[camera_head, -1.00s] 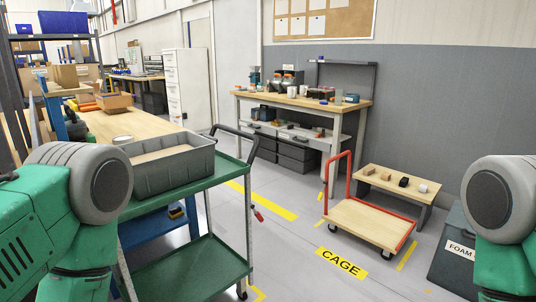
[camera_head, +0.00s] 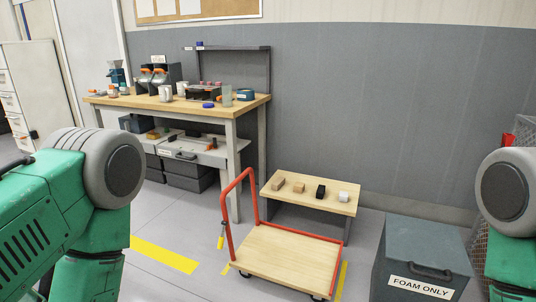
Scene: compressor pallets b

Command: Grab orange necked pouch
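I cannot pick out an orange necked pouch for certain. Small orange-and-white items (camera_head: 112,92) stand at the left end of the wooden workbench (camera_head: 247,105), too small to name. Dark bins with orange bits (camera_head: 158,77) stand at the back of the same bench. An orange-tipped item (camera_head: 211,143) lies on the shelf below. Only the upper parts of my green and grey arms show, at the left and right edges. Neither gripper is in view.
A red-handled trolley (camera_head: 285,252) stands in front of the workbench. A low wooden bench (camera_head: 310,196) holds several small blocks. A grey FOAM ONLY box (camera_head: 425,240) stands at the right. Open grey floor (camera_head: 165,230) with a yellow stripe lies ahead and left.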

